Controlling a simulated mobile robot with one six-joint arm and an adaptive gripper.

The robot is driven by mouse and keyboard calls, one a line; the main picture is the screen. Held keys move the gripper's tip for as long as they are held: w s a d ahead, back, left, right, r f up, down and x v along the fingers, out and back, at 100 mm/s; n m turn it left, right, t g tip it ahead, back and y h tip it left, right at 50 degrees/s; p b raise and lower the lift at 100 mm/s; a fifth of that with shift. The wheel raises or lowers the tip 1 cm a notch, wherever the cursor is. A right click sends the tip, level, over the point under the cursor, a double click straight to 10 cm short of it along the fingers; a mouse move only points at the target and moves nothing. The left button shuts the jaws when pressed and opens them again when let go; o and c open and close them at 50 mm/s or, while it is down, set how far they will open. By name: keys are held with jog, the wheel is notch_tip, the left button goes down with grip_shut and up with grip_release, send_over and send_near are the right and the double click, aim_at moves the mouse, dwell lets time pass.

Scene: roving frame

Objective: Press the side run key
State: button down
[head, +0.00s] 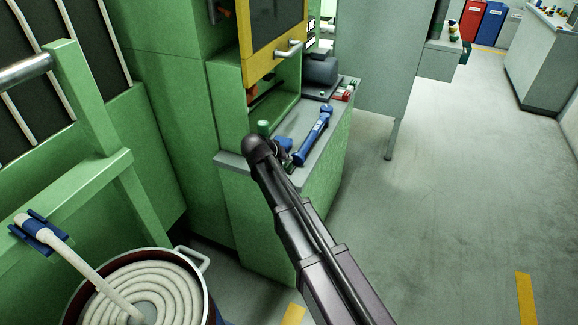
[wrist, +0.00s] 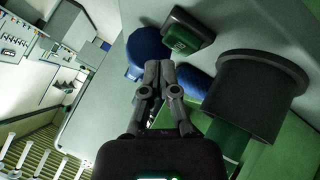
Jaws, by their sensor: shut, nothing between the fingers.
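A green key (wrist: 181,39) in a dark square housing shows at the top of the wrist view, with a small pale mark on its face. It looks like the side run key, but I cannot read the mark. My gripper (wrist: 159,68) is shut and empty, its fingertips together. In the wrist picture the tips lie below and left of the key, apart from it; the depth gap is hard to judge. In the head view my arm reaches over the grey-topped green bench and hides most of the gripper; I cannot make out the key there.
A wide dark cylinder (wrist: 258,92) stands close to the right of my gripper. A blue tool (head: 314,134) lies on the bench top (head: 335,118). A green machine with a yellow-framed door (head: 272,68) rises behind. A pot with coiled hose (head: 188,260) stands lower left. Floor at right is clear.

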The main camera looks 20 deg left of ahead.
aim_at(288, 167)
jog(key=shift+r+p, duration=2.4)
jog(key=shift+r, duration=0.1)
jog(key=shift+d, duration=0.1)
jog(key=d+f+m+g+p, duration=0.1)
jog(key=d+g, duration=0.2)
jog(key=d, duration=1.3)
jog(key=s+d+m+g+y+p, duration=0.1)
jog(key=s+d+g, duration=0.1)
jog(key=s+d, duration=0.6)
jog(key=s+d+m+g+y+p, duration=0.2)
jog(key=s+d, duration=0.6)
jog(key=d, duration=1.1)
jog(key=shift+s+d+g+y+p, duration=0.2)
jog(key=shift+d+g+y+p, duration=0.1)
jog(key=shift+g, duration=0.4)
